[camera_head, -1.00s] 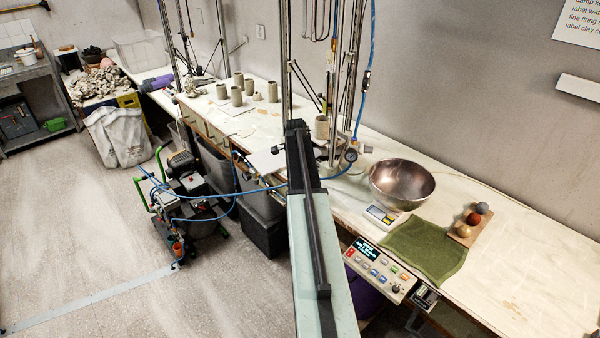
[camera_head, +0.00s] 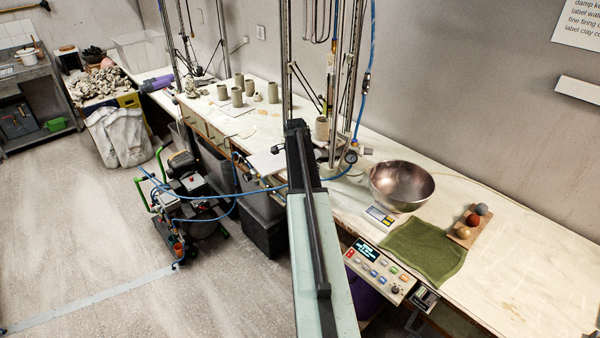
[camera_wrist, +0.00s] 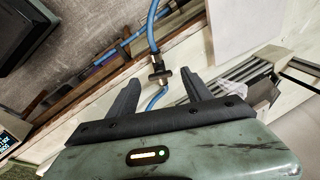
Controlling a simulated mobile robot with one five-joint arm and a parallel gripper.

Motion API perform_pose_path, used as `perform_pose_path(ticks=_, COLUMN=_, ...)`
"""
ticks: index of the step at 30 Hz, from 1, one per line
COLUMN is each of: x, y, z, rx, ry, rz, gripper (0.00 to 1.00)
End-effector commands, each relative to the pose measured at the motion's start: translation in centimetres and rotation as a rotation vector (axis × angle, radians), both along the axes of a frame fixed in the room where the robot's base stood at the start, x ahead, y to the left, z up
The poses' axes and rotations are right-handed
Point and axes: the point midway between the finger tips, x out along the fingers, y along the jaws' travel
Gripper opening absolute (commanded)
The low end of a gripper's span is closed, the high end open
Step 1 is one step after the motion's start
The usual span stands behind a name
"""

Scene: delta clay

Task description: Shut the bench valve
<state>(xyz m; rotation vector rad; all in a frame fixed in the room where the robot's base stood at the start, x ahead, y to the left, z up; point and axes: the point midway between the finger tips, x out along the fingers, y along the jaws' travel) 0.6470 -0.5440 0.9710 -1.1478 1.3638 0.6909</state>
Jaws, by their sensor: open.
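In the wrist view a small dark metal valve (camera_wrist: 160,76) sits in a blue hose near the bench's front edge. My gripper (camera_wrist: 160,78) is open, one finger on each side of the valve in the picture. I see no finger touching it, and how far the tips are above it is hard to judge. Whether the valve handle lies along or across the hose is too small to tell. In the head view my arm covers the gripper and the valve. The blue hose (camera_head: 262,189) runs behind my arm toward a round gauge (camera_head: 351,156) on the bench.
The long bench holds a steel bowl (camera_head: 402,185), a green cloth (camera_head: 425,250), a board with three balls (camera_head: 462,238) and several clay cylinders. Metal posts stand behind my arm. A control box (camera_head: 378,270) hangs at the front edge. A compressor (camera_head: 190,205) stands left on open floor.

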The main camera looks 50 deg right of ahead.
Motion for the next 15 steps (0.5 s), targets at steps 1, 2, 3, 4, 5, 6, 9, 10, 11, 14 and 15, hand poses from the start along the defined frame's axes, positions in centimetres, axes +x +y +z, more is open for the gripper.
perform_pose_path(ticks=1, x=-0.1, y=0.2, z=1.3, rx=0.000, ry=0.000, rz=0.000, gripper=0.58)
perform_pose_path(ticks=2, x=-0.2, y=0.3, z=1.8, rx=0.000, ry=0.000, rz=0.000, gripper=0.58)
perform_pose_path(ticks=3, x=-0.3, y=0.5, z=2.6, rx=0.000, ry=0.000, rz=0.000, gripper=0.58)
perform_pose_path(ticks=4, x=-0.4, y=0.6, z=3.1, rx=0.000, ry=0.000, rz=0.000, gripper=0.58)
perform_pose_path(ticks=5, x=-0.5, y=0.7, z=3.7, rx=0.000, ry=0.000, rz=0.000, gripper=0.58)
perform_pose_path(ticks=6, x=-0.6, y=0.9, z=4.5, rx=0.000, ry=0.000, rz=0.000, gripper=0.58)
perform_pose_path(ticks=9, x=-0.9, y=1.3, z=6.1, rx=0.000, ry=0.000, rz=0.000, gripper=0.58)
perform_pose_path(ticks=10, x=-0.9, y=1.4, z=6.4, rx=0.000, ry=0.000, rz=0.000, gripper=0.58)
perform_pose_path(ticks=11, x=-1.0, y=1.5, z=6.6, rx=0.000, ry=0.000, rz=0.000, gripper=0.58)
perform_pose_path(ticks=14, x=-1.1, y=1.6, z=6.9, rx=0.001, ry=0.001, rz=-0.001, gripper=0.58)
perform_pose_path(ticks=15, x=-1.1, y=1.6, z=6.8, rx=0.001, ry=0.001, rz=-0.001, gripper=0.58)
